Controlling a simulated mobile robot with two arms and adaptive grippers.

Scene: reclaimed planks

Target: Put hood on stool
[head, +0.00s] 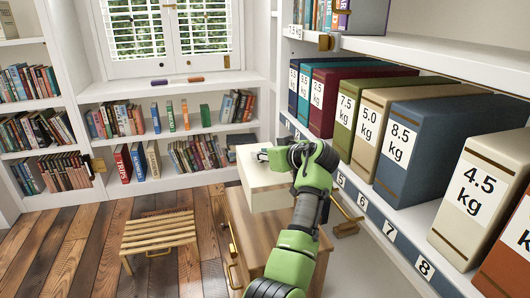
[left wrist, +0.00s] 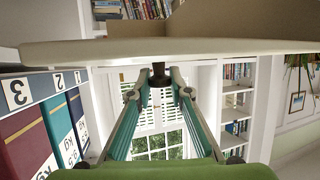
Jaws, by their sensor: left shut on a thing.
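The hood appears as a cream box-like cover (head: 262,197), right of centre in the head view. My left gripper (head: 265,156) is at its top, and its fingertips are partly hidden by the wrist. In the left wrist view the fingers (left wrist: 158,82) are closed on a small dark knob at the edge of the pale hood (left wrist: 200,47). My right gripper is not in view.
A wooden cabinet (head: 262,238) with brass handles stands below the hood; I cannot tell whether they touch. Shelving (head: 377,208) with large weight-labelled binders borders the right. Bookshelves (head: 162,185) line the back. Plank floor (head: 85,262) around the stool is clear.

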